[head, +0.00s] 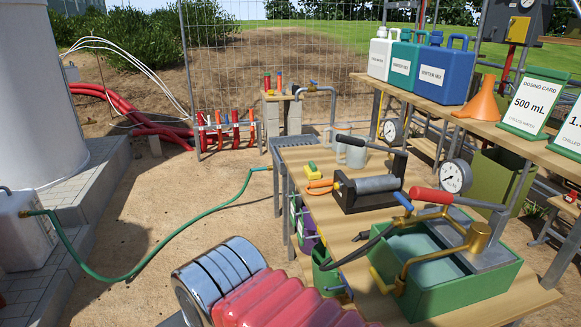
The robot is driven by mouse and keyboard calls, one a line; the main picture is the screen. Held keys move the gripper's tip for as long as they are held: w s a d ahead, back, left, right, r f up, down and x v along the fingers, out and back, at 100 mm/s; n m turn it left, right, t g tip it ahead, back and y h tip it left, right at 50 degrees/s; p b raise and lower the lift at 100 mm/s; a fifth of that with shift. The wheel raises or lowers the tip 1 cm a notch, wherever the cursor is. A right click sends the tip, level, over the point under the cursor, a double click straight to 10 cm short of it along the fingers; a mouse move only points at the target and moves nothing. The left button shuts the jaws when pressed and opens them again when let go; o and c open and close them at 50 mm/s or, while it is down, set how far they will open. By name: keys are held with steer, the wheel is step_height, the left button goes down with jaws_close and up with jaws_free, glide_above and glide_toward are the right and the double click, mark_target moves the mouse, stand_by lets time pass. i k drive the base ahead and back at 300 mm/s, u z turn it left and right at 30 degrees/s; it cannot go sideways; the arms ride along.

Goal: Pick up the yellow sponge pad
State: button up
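A small yellow block with some green on it, which looks like the yellow sponge pad (312,167), lies on the wooden workbench (345,252) near its far left edge. It sits just beyond an orange-handled tool (320,184) and left of a dark roller device (368,190). The sponge looks uncovered on top, with nothing gripping it. My gripper is not in view, so its opening and its distance from the sponge cannot be told.
A green basin (455,290) with brass pipework fills the bench's near end. A grey mug (353,151) stands right of the sponge. Jugs (445,68), a funnel (482,98) and cards stand on a raised shelf. A green hose (180,230) crosses the sandy ground.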

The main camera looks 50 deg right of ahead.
mark_target(311, 172)
steer(key=z, duration=0.25)
steer(key=i, duration=1.55)
steer(key=z, duration=0.65)
steer(key=i, duration=0.75)
steer(key=z, duration=0.6)
steer(key=i, duration=1.05)
steer(key=z, duration=0.35)
